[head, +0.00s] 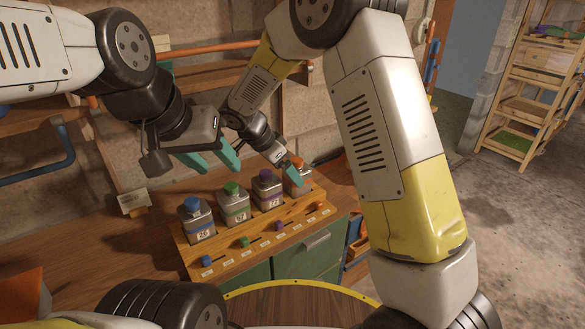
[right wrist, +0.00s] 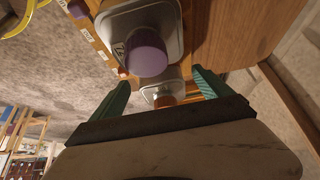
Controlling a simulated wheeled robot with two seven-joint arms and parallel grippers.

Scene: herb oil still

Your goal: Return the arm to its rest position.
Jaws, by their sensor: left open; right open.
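My left gripper (head: 212,160) hangs open and empty above the blue- and green-capped canisters. My right gripper (head: 292,174) reaches down at the orange-capped canister (head: 300,178), at the right end of the row, and partly hides it. In the right wrist view, the right gripper (right wrist: 162,84) has its teal fingers spread, with the orange cap (right wrist: 165,101) between them in the picture. I cannot tell whether they touch the canister. A purple-capped canister (head: 268,190) stands beside it; its purple cap also shows large in the right wrist view (right wrist: 148,54).
A blue-capped canister (head: 196,221) and a green-capped canister (head: 234,203) stand on the same wooden rack (head: 230,272). Small coloured knobs line its front. The rack is on a workbench (head: 95,250) against a block wall. A wooden shelf (head: 530,85) stands at right, beyond open floor.

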